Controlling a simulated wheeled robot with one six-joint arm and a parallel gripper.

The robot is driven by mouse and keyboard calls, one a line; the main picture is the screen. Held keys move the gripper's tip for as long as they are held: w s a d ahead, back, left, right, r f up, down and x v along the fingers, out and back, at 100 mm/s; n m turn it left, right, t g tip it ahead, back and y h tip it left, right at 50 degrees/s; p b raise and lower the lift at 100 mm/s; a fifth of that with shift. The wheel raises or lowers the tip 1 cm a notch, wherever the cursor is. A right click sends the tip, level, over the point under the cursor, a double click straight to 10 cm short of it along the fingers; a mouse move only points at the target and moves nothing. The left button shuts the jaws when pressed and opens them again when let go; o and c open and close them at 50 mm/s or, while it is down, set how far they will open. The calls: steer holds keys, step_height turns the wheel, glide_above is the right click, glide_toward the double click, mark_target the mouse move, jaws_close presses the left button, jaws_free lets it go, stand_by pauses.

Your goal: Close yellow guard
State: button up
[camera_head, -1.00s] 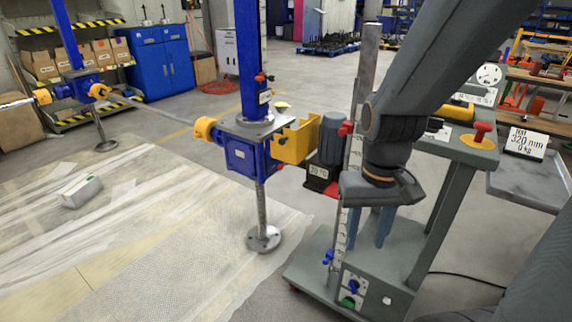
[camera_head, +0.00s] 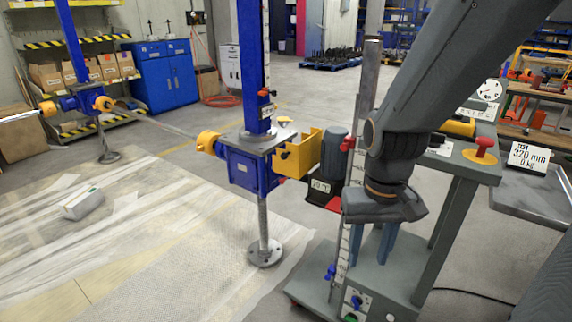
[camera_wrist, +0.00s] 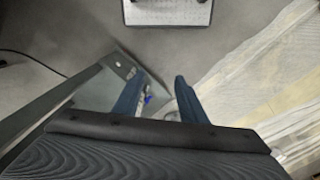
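The yellow guard (camera_head: 300,153) is an open box-like cover on the right side of the blue screw jack (camera_head: 250,168), between the jack and the grey motor (camera_head: 333,158). Its upper side looks open in the head view. My gripper (camera_head: 382,258) points down in front of the grey cart, to the right of the guard and apart from it. In the wrist view, its two blue fingers (camera_wrist: 160,95) are spread with nothing between them. The guard does not show in the wrist view.
The grey cart (camera_head: 460,200) with a red button (camera_head: 484,146) stands right beside the jack. An upright ruled post (camera_head: 362,130) rises close to my gripper. A grey tray (camera_head: 530,195) lies to the right. The floor left of the jack holds a small box (camera_head: 82,203).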

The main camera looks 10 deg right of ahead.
steer(key=shift+w, duration=0.15)
steer(key=c, duration=0.3)
steer(key=w+r+t+p, duration=0.1)
steer(key=w, duration=0.3)
steer(key=w+r+m+p, duration=0.1)
steer(key=w+r+p, duration=0.1)
steer(key=w, duration=0.3)
steer(key=w+a+r+m+t+p, duration=0.1)
steer(key=w, duration=0.4)
steer(key=shift+w+r+t+p, duration=0.2)
steer(key=shift+r+t+p, duration=0.1)
steer(key=shift+p, duration=0.1)
jaws_close()
steer(key=m+t+p, duration=0.4)
steer(key=m+p, duration=0.1)
steer(key=p, duration=0.1)
glide_toward(291, 151)
steer(key=s+d+r, duration=0.2)
steer(key=s+r, duration=0.1)
steer(key=s, duration=0.5)
steer(key=shift+w+a+f+p, duration=0.5)
steer(key=shift+w+f+p, duration=0.15)
steer(key=shift+w+f, duration=0.8)
steer(key=shift+w+a+f+p, duration=0.5)
steer(key=shift+w+f+p, duration=0.1)
steer(key=shift+w+f, duration=0.85)
steer(key=shift+w+a+f+p, duration=0.5)
steer(key=shift+w+f+p, duration=0.15)
steer(key=shift+w+f, duration=0.75)
steer(key=shift+f, duration=0.2)
